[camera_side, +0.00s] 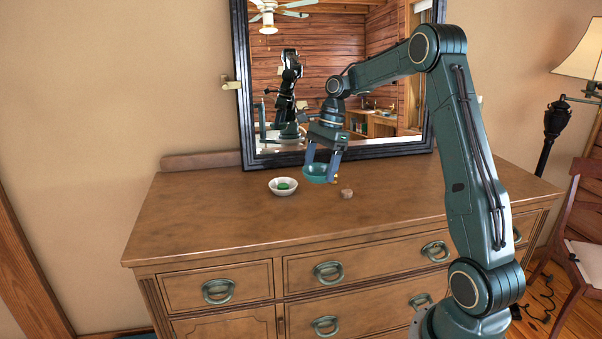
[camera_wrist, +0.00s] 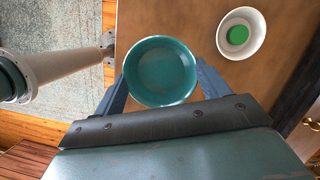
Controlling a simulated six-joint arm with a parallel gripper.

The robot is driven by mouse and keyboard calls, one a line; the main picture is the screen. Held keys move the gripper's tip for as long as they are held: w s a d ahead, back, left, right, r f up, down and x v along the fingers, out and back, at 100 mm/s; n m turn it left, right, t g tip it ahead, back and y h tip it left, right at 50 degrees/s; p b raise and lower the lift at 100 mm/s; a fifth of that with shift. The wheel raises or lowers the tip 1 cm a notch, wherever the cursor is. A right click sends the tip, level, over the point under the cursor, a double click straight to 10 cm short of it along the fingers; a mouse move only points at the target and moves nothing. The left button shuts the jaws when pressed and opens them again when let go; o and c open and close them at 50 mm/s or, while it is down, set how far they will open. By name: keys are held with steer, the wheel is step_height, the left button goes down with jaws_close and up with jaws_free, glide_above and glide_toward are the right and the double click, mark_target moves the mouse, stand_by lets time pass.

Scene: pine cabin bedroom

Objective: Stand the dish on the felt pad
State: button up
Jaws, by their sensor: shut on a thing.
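A teal round dish (camera_side: 315,173) is held between the two fingers of my gripper (camera_side: 321,165). It looks upright and seems to be a little above the dresser top, though the gap is hard to judge. In the wrist view the dish (camera_wrist: 162,72) is seen from above and looks empty, with a finger of my gripper (camera_wrist: 162,86) on each side. A green disc (camera_side: 284,186), possibly the felt pad, lies inside a white bowl (camera_side: 275,190) to the left of the dish. The disc (camera_wrist: 237,35) and bowl (camera_wrist: 224,42) show at upper right in the wrist view.
A mirror (camera_side: 243,100) stands behind. The left and front of the dresser top are clear.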

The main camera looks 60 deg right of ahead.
steer(key=shift+r, duration=0.1)
stand_by(0.6)
steer(key=shift+w+d+m+t+h, duration=0.9)
steer(key=shift+w+d+m, duration=0.9)
steer(key=shift+w+m, duration=3.95)
steer(key=shift+w+f+n, duration=0.4)
steer(key=shift+f+n, duration=0.05)
steer(key=shift+f, duration=0.85)
steer(key=shift+w+f+n, duration=0.45)
steer(key=shift+f, duration=0.8)
steer(key=shift+w+f+n, duration=0.4)
steer(key=shift+f+n, duration=0.05)
steer(key=shift+f, duration=0.85)
steer(key=shift+f, duration=0.1)
steer(key=o, duration=1.1)
